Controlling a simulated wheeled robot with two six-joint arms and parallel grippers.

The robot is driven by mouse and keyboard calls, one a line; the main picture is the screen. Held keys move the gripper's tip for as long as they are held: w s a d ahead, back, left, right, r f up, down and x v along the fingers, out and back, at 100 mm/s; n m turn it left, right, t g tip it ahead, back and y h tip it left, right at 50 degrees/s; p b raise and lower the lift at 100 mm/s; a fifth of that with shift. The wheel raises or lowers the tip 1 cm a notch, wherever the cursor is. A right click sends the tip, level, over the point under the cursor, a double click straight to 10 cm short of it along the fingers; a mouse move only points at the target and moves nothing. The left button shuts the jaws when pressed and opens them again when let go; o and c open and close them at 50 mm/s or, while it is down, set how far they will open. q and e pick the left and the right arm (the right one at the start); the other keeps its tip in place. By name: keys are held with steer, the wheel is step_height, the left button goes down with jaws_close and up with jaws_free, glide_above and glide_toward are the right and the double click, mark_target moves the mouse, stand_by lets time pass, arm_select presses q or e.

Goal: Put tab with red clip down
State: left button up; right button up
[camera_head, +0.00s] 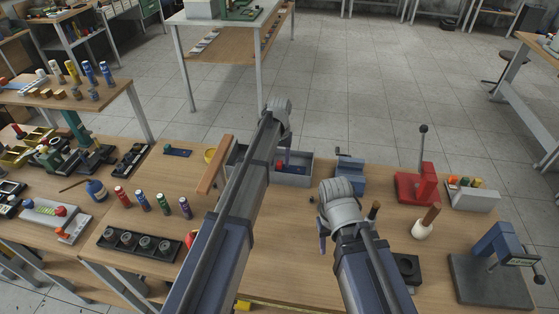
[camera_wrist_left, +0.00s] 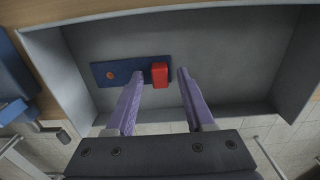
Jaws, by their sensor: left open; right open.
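The blue tab with a red clip (camera_wrist_left: 132,71) lies flat in a grey tray in the left wrist view. Its red clip (camera_wrist_left: 160,75) stands toward the right end, and an orange dot marks the left part. My left gripper (camera_wrist_left: 160,88) is open over the tray, its two purple fingers on either side of the clip with a gap to each. In the head view, the grey tray (camera_head: 299,178) is partly hidden by my left arm, and a bit of blue and red shows inside. My right gripper (camera_head: 322,240) is open and empty above the bench; its fingers are mostly hidden.
Another small blue tab (camera_head: 177,151) lies on the bench to the left. Coloured cylinders (camera_head: 143,201) and a black holder (camera_head: 138,244) are at left.

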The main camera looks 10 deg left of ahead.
arm_select(q)
step_height(320, 180, up, 12)
steer(key=p, duration=1.2)
steer(key=s+d+m, duration=0.2)
steer(key=s+d, duration=0.2)
steer(key=s, duration=1.1)
steer(key=s+d+m+y, duration=0.1)
steer(key=s+d, duration=0.3)
steer(key=s, duration=1.1)
steer(key=shift+s+m, duration=0.3)
steer(key=shift+m, duration=0.1)
